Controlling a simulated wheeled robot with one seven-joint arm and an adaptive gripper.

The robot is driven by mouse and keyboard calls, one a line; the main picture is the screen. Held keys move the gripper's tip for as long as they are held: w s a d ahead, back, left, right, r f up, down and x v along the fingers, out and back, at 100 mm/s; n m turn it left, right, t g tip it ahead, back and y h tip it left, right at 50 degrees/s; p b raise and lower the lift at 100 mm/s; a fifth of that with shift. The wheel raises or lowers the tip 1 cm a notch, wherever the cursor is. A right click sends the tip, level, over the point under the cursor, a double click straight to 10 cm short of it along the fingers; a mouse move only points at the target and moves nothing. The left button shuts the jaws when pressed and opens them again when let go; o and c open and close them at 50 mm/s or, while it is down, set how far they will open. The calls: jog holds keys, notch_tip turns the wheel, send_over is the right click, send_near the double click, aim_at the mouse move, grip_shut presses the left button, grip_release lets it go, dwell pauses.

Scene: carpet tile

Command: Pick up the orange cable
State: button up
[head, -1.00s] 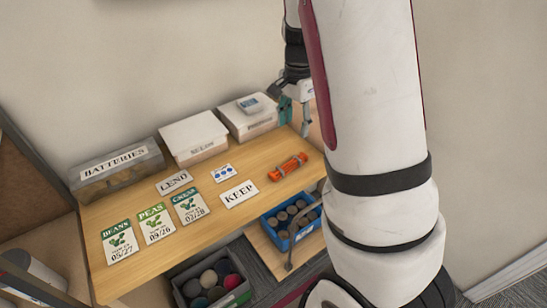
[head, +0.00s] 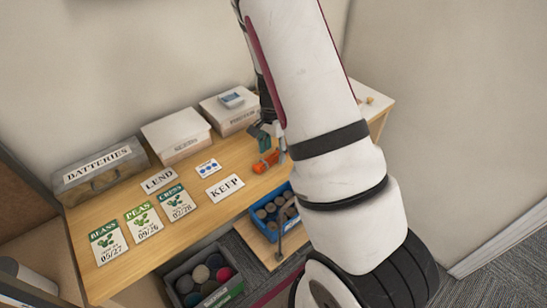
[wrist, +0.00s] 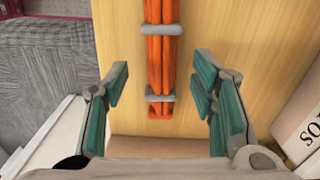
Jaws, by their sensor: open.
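The orange cable (head: 265,163) is a bundle lying on the wooden table (head: 150,215), at the right of the KEEP card. In the wrist view the orange cable (wrist: 161,60) runs up and down the picture, bound by grey ties, its near end between the fingertips. My gripper (wrist: 158,82) is open, with a teal-padded finger on each side of the cable and a gap on both sides. In the head view my gripper (head: 270,138) is just above the cable, and my arm hides part of it.
White boxes (head: 176,137) and a BATTERIES box (head: 100,172) line the back. Cards reading LEND (head: 158,181) and KEEP (head: 225,188) lie on the table beside several seed packets (head: 143,222). A blue bin (head: 272,210) and a dark bin (head: 203,280) sit in front, lower down.

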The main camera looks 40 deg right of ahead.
jog(key=shift+f, duration=0.75)
grip_shut()
jog(key=shift+w+r, duration=0.1)
jog(key=shift+r, duration=0.05)
